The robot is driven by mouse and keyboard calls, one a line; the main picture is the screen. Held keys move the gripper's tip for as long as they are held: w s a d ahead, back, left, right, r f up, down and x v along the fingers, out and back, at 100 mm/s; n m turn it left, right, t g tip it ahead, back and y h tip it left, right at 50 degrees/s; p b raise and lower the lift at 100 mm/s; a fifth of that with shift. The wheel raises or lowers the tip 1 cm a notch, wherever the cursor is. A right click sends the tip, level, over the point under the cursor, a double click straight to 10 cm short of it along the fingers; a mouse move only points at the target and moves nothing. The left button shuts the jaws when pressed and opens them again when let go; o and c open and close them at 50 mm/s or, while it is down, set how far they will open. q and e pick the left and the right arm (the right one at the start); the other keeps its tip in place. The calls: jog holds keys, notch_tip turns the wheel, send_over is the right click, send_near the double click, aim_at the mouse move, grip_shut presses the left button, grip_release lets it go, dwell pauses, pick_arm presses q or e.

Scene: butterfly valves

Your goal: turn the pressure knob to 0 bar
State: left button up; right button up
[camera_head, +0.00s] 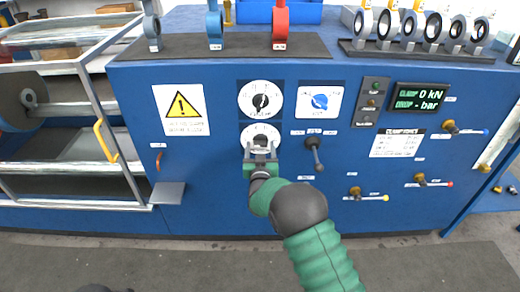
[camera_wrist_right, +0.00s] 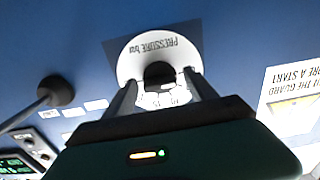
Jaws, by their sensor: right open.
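The pressure dial is a white round plate on the blue panel, the lower of two stacked dials in the head view (camera_head: 260,130). In the right wrist view its plate (camera_wrist_right: 133,62) reads "PRESSURE bar", upside down. Its black knob (camera_wrist_right: 160,74) sits at the centre; its pointer setting cannot be read. My right gripper (camera_head: 261,150) is in front of the dial, open. In the right wrist view its two fingers (camera_wrist_right: 161,82) stand on either side of the knob, with visible gaps; contact cannot be told. My left gripper is not in view.
Another dial with a black knob (camera_head: 260,100) is just above. A blue knob (camera_head: 320,101) and a black lever (camera_head: 315,152) are to the right. A guard frame (camera_head: 100,120) stands left.

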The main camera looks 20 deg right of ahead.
jog(key=p+v, duration=0.2)
jog(key=v, duration=1.4)
jog(key=shift+s+p, duration=0.35)
jog(key=shift+a, duration=0.15)
